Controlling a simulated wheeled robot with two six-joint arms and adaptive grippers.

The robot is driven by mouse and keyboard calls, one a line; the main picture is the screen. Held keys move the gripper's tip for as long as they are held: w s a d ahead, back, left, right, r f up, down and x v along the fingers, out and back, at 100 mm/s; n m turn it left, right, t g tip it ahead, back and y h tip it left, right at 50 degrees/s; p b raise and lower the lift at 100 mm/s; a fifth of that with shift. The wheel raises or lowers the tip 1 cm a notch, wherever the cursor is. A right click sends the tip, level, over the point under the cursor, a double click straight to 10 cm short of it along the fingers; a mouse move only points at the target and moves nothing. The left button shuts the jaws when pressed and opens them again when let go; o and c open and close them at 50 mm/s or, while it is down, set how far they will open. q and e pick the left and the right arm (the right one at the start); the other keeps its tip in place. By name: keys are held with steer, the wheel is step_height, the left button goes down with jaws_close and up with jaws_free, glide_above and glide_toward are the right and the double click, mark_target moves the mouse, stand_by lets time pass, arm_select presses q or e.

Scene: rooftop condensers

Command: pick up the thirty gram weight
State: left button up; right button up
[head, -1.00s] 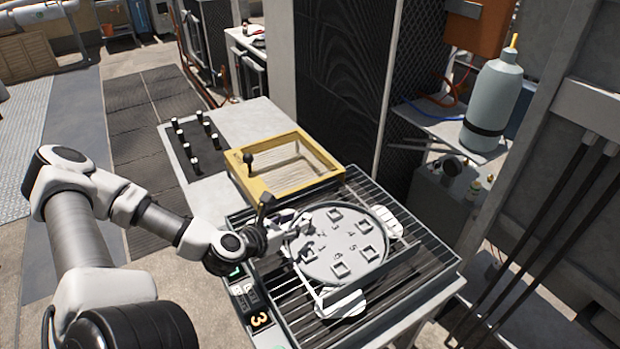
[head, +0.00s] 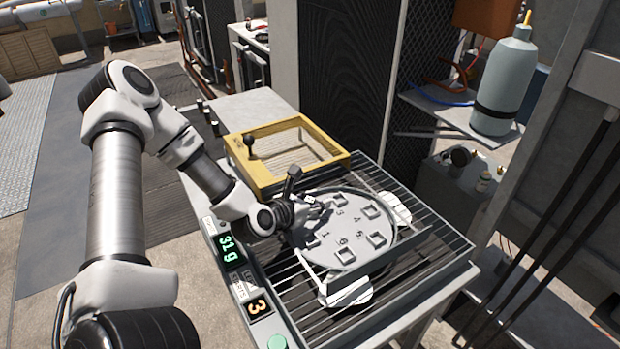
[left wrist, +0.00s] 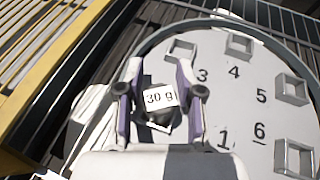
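A dark weight (left wrist: 161,117) with a white label reading "30 g" sits between the two fingers of my left gripper (left wrist: 160,78) in the left wrist view. The fingers stand close on either side of it; I cannot tell whether they press on it. In the head view my left gripper (head: 312,208) is over the left part of the round grey numbered disc (head: 335,270), near the number 3. There the gripper hides the weight. The disc also fills the right side of the left wrist view (left wrist: 232,97). My right gripper is not in view.
The disc has several raised square sockets and lies on a slatted grille (head: 428,225). A yellow-framed tray (head: 265,187) with a dark knob stands behind it. A gas bottle (head: 503,85) stands at right.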

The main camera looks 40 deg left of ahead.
arm_select(q)
jaws_close()
step_height(320, 180, up, 10)
steer(key=p, duration=0.4)
steer(key=shift+m+h, duration=0.4)
steer(key=shift+h, duration=0.2)
step_height(320, 180, down, 8)
steer(key=b, duration=0.6)
steer(key=shift+w+b, duration=0.15)
steer(key=shift+b, duration=0.2)
